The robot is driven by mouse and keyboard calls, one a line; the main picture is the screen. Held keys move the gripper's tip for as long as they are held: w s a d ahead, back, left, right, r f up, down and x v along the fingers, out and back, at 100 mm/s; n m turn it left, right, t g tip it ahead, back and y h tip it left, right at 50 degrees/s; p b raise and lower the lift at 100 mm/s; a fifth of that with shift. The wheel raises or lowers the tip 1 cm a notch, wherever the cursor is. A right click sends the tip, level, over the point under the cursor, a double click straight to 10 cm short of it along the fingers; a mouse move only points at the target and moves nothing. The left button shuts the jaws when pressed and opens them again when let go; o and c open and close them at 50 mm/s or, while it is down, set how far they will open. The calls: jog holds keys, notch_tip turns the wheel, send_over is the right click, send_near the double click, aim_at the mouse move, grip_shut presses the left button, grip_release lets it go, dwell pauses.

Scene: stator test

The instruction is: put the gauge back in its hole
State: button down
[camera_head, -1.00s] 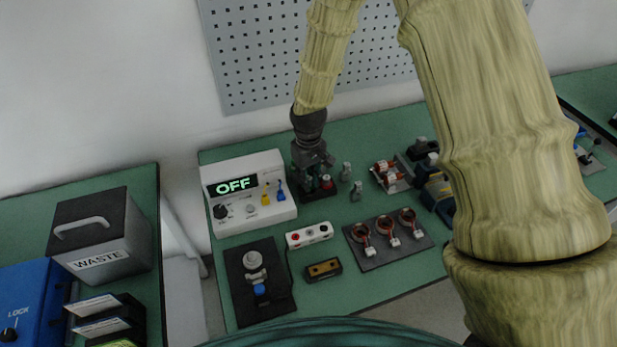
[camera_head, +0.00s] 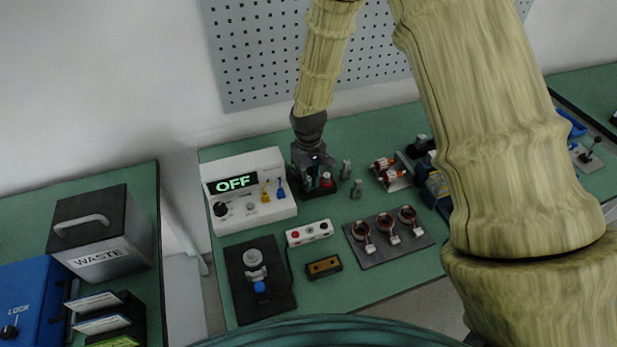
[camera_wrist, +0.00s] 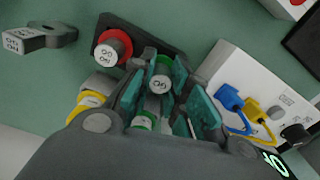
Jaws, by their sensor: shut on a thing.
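My gripper (camera_head: 311,176) points down over the back of the bench, beside the white test box. In the wrist view my gripper (camera_wrist: 166,90) has its teal fingers closed around a grey gauge with a green band (camera_wrist: 161,78), with a marked round end facing the camera. The dark gauge block (camera_wrist: 152,36) lies just beyond and below the fingers. A red-banded gauge (camera_wrist: 112,49) stands in it, and it also shows in the head view (camera_head: 326,181). The fingers hide the held gauge's lower end and its hole, so I cannot tell whether it is in.
The white test box (camera_head: 247,190) reading OFF, with yellow and blue plugs (camera_wrist: 229,98), stands close to the gripper. Two small grey pieces (camera_head: 357,188) stand to the right. A dark plate with copper-wound rings (camera_head: 372,256) and a white strip (camera_head: 309,232) lie nearer.

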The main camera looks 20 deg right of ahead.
jog(key=shift+f, duration=0.2)
jog(key=c, duration=1.3)
grip_release()
notch_tip(320, 180, up, 12)
